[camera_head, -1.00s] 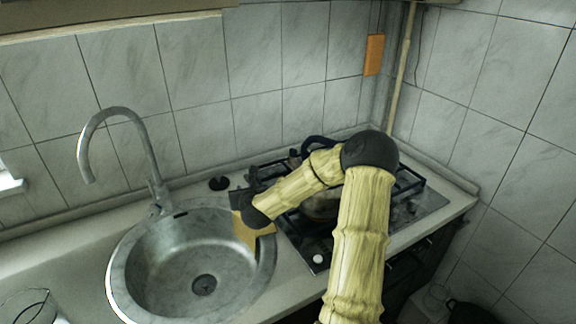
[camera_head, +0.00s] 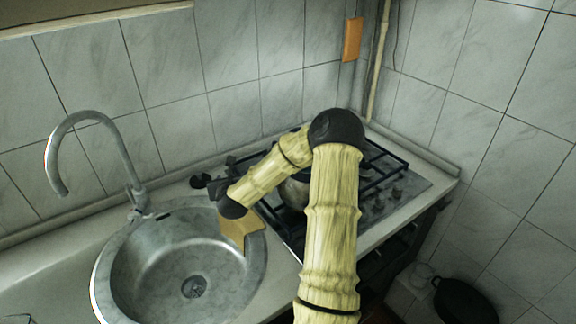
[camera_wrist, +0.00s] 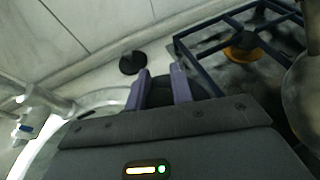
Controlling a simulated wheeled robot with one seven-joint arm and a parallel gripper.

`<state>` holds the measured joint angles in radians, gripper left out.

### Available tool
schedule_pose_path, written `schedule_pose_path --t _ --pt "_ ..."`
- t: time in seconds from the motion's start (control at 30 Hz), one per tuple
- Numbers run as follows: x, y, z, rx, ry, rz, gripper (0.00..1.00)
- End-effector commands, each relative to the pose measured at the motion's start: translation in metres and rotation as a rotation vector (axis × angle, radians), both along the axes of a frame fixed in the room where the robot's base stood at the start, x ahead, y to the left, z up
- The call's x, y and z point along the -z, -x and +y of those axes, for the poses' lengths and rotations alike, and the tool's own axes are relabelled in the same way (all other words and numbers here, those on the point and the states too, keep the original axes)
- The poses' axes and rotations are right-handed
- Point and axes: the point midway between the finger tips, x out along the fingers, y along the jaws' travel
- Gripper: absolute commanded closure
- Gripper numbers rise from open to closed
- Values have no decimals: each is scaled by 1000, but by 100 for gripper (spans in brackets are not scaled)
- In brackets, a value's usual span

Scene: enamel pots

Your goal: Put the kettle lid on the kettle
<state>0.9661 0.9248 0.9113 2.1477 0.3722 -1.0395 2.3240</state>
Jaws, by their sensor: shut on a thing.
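My gripper (camera_wrist: 160,76) shows in the wrist view with its two purple-grey fingers shut on a dark thing, apparently the kettle lid (camera_wrist: 165,93). Only part of the lid shows between and just right of the fingers; the rest is hidden by my gripper body. The kettle (camera_wrist: 304,98), a rounded metallic body, is cut off at the right edge of the wrist view, apart from my gripper. In the head view the kettle (camera_head: 294,192) stands on the stove, largely hidden behind my arm. Its top opening cannot be made out.
A small black round piece (camera_wrist: 131,62) lies on the counter beside the stove. The stove grate (camera_wrist: 215,40) is right of my gripper, with a burner (camera_wrist: 244,46) under it. The sink (camera_head: 103,270) and tap (camera_head: 95,118) are at left. Tiled walls close the back and right.

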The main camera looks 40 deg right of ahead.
Motion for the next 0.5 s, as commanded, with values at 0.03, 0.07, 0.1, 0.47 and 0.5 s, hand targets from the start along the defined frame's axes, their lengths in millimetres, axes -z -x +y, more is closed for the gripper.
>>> schedule_pose_path --t 0.03,0.07,0.1,0.47,0.5 --pt "-11 6 -3 33 -1 3 97" --pt "-13 11 -7 61 1 4 97" --pt "-16 17 -12 100 0 3 97" --pt "-49 95 -61 481 7 -3 97" --pt "-54 105 -66 522 7 -5 97"
